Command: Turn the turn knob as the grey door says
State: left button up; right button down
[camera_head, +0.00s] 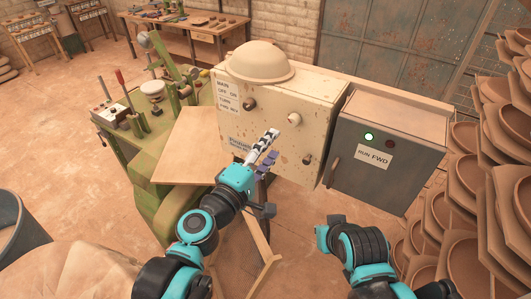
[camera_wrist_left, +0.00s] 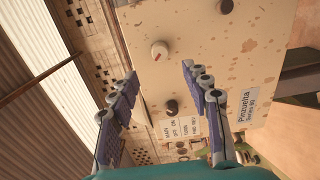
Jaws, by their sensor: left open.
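The grey door (camera_head: 375,155) carries a "RUN FWD" sign (camera_head: 373,157) and a lit green lamp (camera_head: 369,137). The cream cabinet (camera_head: 275,95) has a "MAIN OFF ON" and "TURN FWD REV" label (camera_head: 227,97). A pale knob (camera_head: 294,118) with a red mark shows in the left wrist view (camera_wrist_left: 160,50); a dark knob (camera_head: 250,104) sits nearer the label, also in that view (camera_wrist_left: 171,107). I cannot tell which one is the turn knob. My left gripper (camera_head: 270,143) is open and empty before the cabinet, apart from both knobs. My right gripper is out of view.
A round domed cover (camera_head: 260,61) sits on the cabinet. A green machine with levers (camera_head: 150,110) and a tan board (camera_head: 188,147) stand at left. Racks of brown bowls (camera_head: 480,170) stand at right. A dark round part (camera_head: 307,159) is low on the cabinet.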

pick_arm(q)
jog(key=shift+v, duration=1.05)
jog(key=s+a+f+m+g+y+b, duration=0.2)
jog(key=a+f+m+b, duration=0.15)
jog(key=f+b, duration=0.6)
jog(key=s+a+f+m+g+y+b, duration=0.15)
jog(key=f+m+b, duration=0.35)
jog(key=f, duration=1)
jog(key=s+a+f+m+g+y+b, duration=0.1)
jog(key=s+a+f+g+y+b, duration=0.1)
jog(key=a+f+b, duration=0.3)
jog(key=s+a+f+m+g+y+b, duration=0.1)
jog(key=s+a+f+y+b, duration=0.3)
jog(key=a+f, duration=0.7)
notch_tip(320, 180, down, 3)
jog(key=shift+a+r+g+y+b, duration=0.1)
jog(key=shift+a+g+y+b, duration=0.3)
jog(key=shift+y+b, duration=0.2)
jog(key=shift+m, duration=0.25)
